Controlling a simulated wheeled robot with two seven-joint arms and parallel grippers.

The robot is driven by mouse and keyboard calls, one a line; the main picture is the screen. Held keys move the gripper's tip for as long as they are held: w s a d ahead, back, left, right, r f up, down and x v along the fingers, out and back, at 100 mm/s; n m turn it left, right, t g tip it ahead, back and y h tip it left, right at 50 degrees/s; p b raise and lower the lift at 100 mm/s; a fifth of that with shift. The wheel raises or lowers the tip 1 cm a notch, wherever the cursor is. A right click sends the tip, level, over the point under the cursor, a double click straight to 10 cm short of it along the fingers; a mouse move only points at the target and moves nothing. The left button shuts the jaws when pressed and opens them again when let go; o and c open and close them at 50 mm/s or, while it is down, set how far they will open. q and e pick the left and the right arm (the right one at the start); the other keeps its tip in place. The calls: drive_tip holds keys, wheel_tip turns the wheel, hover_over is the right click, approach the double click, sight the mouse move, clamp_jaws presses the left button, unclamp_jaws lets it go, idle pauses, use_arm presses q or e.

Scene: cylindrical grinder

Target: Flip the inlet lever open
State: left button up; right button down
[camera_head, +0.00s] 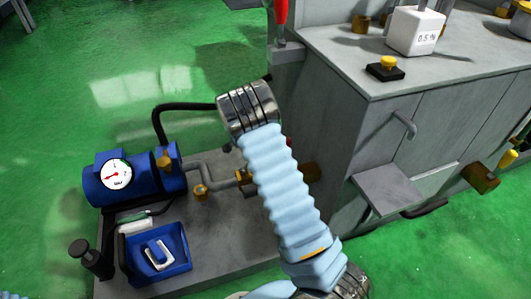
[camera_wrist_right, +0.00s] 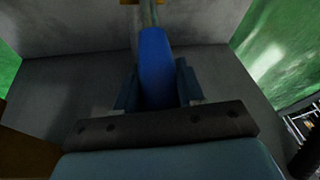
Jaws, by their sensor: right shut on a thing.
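In the right wrist view, a blue lever (camera_wrist_right: 157,70) stands between the two dark fingers of my right gripper (camera_wrist_right: 158,88), which is shut on it. The lever's far end meets a grey pipe (camera_wrist_right: 149,14) with a brass-coloured part at the top edge. No label shows on the lever; I take it as the inlet lever. In the head view my right arm, in a pale blue sleeve, crosses the middle, and its gripper and the lever are hidden behind the arm. My left gripper is not in view.
A blue pump (camera_head: 130,178) with a gauge and a blue box (camera_head: 157,254) sit on the grey base plate (camera_head: 215,235), left of my arm. A grey pipe (camera_head: 205,172) with brass fittings runs toward my arm. The grey cabinet (camera_head: 332,120) stands close on the right.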

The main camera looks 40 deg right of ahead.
drive_tip(key=h, duration=0.1)
drive_tip(key=a, duration=0.1)
drive_tip(key=a+r+h, duration=0.1)
drive_tip(key=shift+w+a+g+h+b, duration=0.2)
drive_tip(key=shift+w+g+h+b, duration=0.1)
drive_tip(key=shift+w+b, duration=0.1)
drive_tip(key=shift+w+a+r+n+g+h+b, duration=0.1)
drive_tip(key=shift+w+a+r+g+h+b, duration=0.05)
drive_tip(key=shift+a+h+b, duration=0.3)
drive_tip(key=shift+w+a+r+n+g+h+b, duration=0.15)
drive_tip(key=shift+a+g+h+b, duration=0.1)
drive_tip(key=shift+a+h, duration=0.3)
drive_tip(key=shift+w+a+r+n+g+h+b, duration=0.1)
drive_tip(key=shift+a+r+h+b, duration=0.05)
drive_tip(key=shift+a+h+b, duration=0.3)
drive_tip(key=c, duration=0.8)
unclamp_jaws()
drive_tip(key=p+v, duration=0.2)
drive_tip(key=v, duration=1.1)
drive_tip(key=shift+a+r, duration=0.15)
drive_tip(key=shift+a, duration=0.25)
